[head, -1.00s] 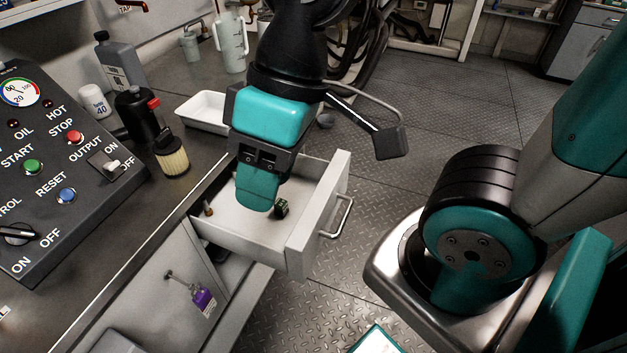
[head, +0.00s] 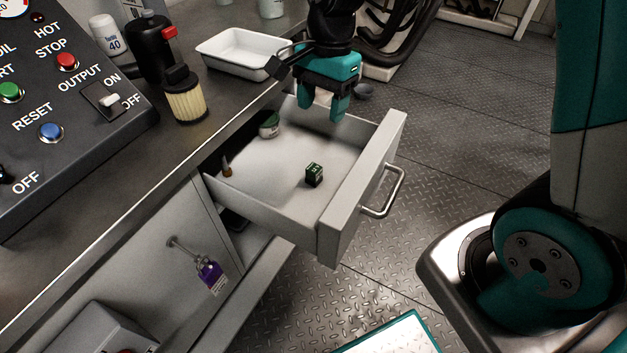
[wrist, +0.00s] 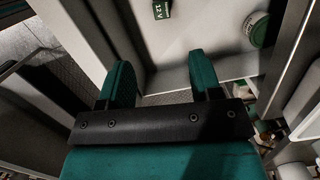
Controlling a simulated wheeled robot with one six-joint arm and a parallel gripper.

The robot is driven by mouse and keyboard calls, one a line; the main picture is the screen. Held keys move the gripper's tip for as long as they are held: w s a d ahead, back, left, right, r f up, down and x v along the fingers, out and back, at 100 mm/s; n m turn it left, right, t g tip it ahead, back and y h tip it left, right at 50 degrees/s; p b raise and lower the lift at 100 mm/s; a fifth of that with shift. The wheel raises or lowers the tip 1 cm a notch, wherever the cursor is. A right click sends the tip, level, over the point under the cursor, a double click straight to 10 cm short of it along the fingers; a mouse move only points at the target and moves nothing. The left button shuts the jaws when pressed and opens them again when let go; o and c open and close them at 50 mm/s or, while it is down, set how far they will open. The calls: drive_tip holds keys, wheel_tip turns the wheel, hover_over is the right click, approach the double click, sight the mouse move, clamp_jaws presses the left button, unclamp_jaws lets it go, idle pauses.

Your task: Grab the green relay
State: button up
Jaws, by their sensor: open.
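The green relay (head: 314,174) is a small dark green block with a pale marked face. It sits on the floor of the open drawer (head: 360,187), near the drawer's front panel. In the wrist view the relay (wrist: 161,9) shows at the top edge, partly cut off, with "12 V" on its side. My gripper (head: 338,112) is open and empty, with its teal fingers pointing down near the drawer's far side wall, apart from the relay. In the wrist view the two fingers (wrist: 162,82) are spread, with that wall beyond them.
A round green-and-white tin (head: 269,125) and a small brass-coloured piece (head: 227,167) also lie in the drawer. A white tray (head: 238,54) and a filter (head: 185,100) stand on the bench.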

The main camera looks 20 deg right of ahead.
drive_tip(key=b, duration=0.2)
hover_over(314, 168)
drive_tip(key=f, duration=1)
drive_tip(key=shift+d, duration=0.35)
drive_tip(key=f, duration=0.5)
drive_tip(key=shift+a+f, duration=0.3)
drive_tip(key=c, duration=1)
